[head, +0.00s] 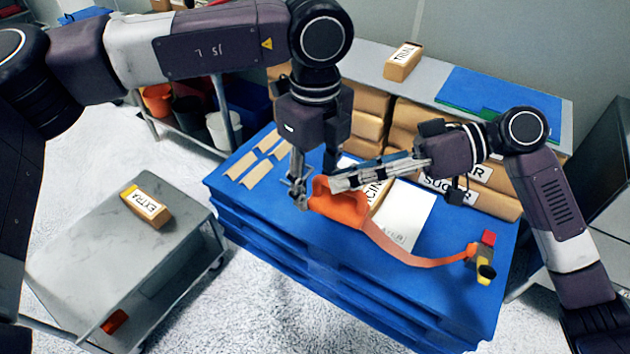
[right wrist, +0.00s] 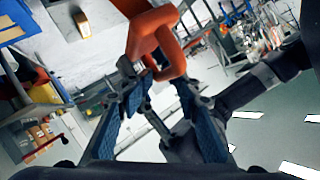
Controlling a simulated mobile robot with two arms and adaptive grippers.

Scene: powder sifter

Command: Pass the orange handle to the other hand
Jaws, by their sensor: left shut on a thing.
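The orange handle (head: 340,207) is a loop-shaped part held above the blue pallet stack, with an orange strap running right to a small red and yellow piece (head: 485,262). My left gripper (head: 299,192) points down and is shut on the handle's left end. My right gripper (head: 334,184) comes in from the right with its tips at the handle's upper side. In the right wrist view, its blue-padded fingers (right wrist: 158,88) are spread apart, with the orange loop (right wrist: 155,42) at and just beyond their tips. Contact with the right fingers cannot be told.
The blue pallet stack (head: 290,262) lies below, bearing a white sheet (head: 402,215), flat tan pieces and several sugar bags (head: 480,203). A grey cart (head: 90,225) with an EXTRA bag (head: 147,206) stands left. A grey shelf with a TRIAL bag (head: 403,61) is behind.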

